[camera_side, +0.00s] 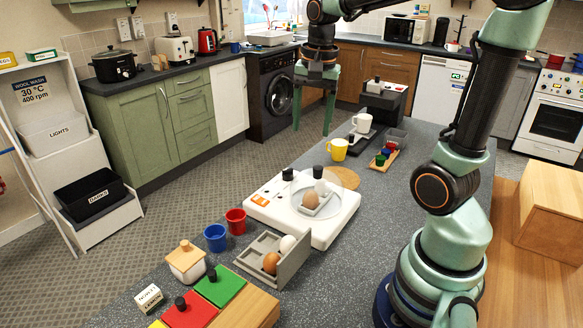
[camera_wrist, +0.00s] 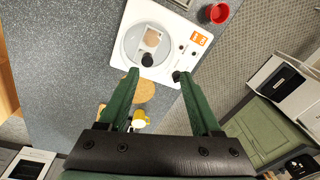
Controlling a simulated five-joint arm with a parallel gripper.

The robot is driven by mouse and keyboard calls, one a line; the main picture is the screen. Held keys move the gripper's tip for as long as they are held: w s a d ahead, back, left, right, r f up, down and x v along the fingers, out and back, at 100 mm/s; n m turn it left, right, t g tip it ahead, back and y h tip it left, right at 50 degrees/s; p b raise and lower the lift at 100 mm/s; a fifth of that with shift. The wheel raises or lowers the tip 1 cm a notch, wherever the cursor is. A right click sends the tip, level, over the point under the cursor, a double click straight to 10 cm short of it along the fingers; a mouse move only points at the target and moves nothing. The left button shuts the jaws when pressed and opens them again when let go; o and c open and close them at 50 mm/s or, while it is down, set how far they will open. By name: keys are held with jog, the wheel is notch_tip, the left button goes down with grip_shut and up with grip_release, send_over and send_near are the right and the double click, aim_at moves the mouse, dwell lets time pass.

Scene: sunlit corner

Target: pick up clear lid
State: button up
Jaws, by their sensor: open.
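The clear lid (camera_side: 343,178) is a see-through round cover on a white appliance (camera_side: 262,208) in the middle of the counter. My gripper (camera_side: 312,131) is open and empty, fingers pointing down, above and behind the lid in the side view. In the wrist view its fingertips (camera_wrist: 160,74) are spread just below the lid.
A round cork mat (camera_wrist: 145,90), yellow mug (camera_side: 337,149) and white mug (camera_side: 362,123) stand behind the appliance. Red (camera_side: 236,221) and blue (camera_side: 215,237) cups and a grey egg tray (camera_side: 292,265) are in front. Speckled counter (camera_side: 425,140) is free at the right.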

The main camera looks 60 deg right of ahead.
aim_at(318, 167)
jog(key=d+f+m, duration=0.1)
jog(key=f, duration=0.3)
jog(key=d+f+m, duration=0.1)
jog(key=f, duration=0.3)
jog(key=d+f+m+g, duration=0.1)
jog(key=f+m, duration=0.1)
jog(key=f, duration=0.3)
jog(key=shift+d, duration=0.3)
jog(key=shift+r, duration=0.1)
grip_shut()
dwell(1.1)
